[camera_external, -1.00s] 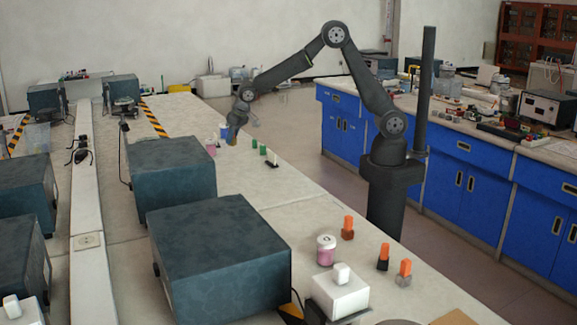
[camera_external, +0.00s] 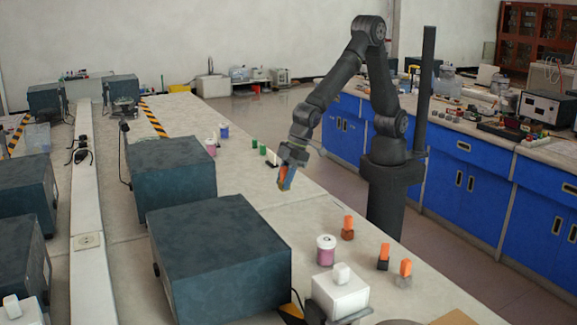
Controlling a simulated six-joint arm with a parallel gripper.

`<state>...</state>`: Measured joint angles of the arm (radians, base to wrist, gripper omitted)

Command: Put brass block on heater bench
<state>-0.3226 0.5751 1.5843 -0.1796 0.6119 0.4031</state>
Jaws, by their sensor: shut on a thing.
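My gripper (camera_external: 287,181) hangs above the near bench, tilted downward, and is shut on a small piece with an orange part (camera_external: 284,175). I take this piece for the brass block; the fingers hide much of it and its metal is hard to make out. It is clear of the bench top. A white box with a white knob (camera_external: 341,293) stands at the front of the bench, nearer the camera than my gripper. I cannot tell for certain whether it is the heater bench.
Orange-topped blocks stand on the bench: a brown one (camera_external: 347,235), a black one (camera_external: 383,264) and a grey one (camera_external: 403,281). A pink jar with a white lid (camera_external: 326,250) is left of them. Large dark boxes (camera_external: 218,255) fill the left. Small green pieces (camera_external: 259,146) stand behind my gripper.

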